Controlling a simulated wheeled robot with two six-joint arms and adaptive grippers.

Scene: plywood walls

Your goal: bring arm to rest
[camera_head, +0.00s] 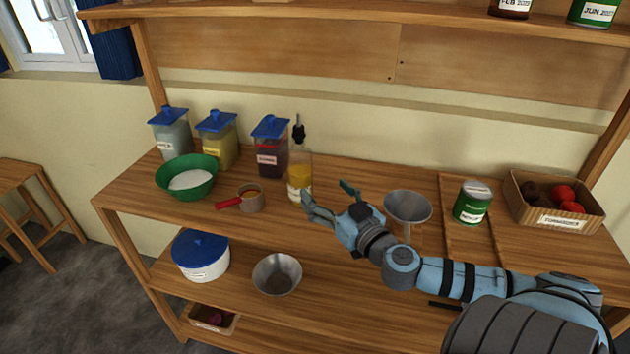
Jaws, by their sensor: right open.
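My right arm (455,277) comes in from the lower right and reaches left across the front of the wooden shelf. Its gripper (328,200) is open and empty, with its fingers pointing up and left. The fingertips are in front of an oil bottle (299,172) on the upper board; I cannot tell how close they are to it. A grey metal funnel (408,207) stands just right of the gripper, partly behind the arm. My left gripper is not in view.
Left on the board are a green bowl (187,178), a red-handled measuring cup (248,199) and blue-lidded jars (270,147). Right are a green can (472,203) and a box of vegetables (560,219). Below are a lidded pot (201,257) and a metal bowl (277,274).

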